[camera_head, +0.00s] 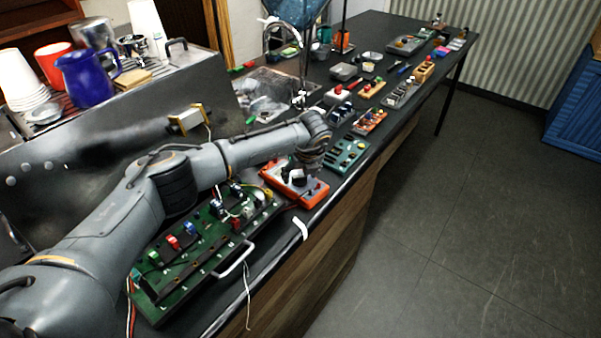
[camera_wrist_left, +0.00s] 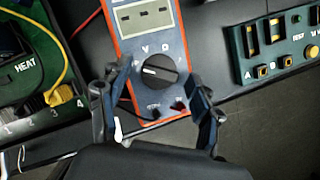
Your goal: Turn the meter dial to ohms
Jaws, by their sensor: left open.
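The meter is orange-rimmed with a grey-blue face (camera_head: 314,194) and lies on the dark bench; it also shows in the left wrist view (camera_wrist_left: 175,22). Its round black dial (camera_wrist_left: 160,73) has a white mark toward the left of the knob. Letters are printed above the dial, one looking like a V. My left gripper (camera_head: 298,177) is over the meter in the head view. In the left wrist view its open fingers (camera_wrist_left: 158,78) stand on either side of the dial, with gaps showing. I cannot tell how high the fingertips are above the face. My right gripper is not seen.
A green circuit board with a metal handle (camera_head: 236,258) lies on the near side of the meter. A teal panel (camera_head: 349,153) lies just beyond it. Several small devices line the bench farther back. A red wire and a yellow wire (camera_wrist_left: 62,55) run near the board. The floor is clear.

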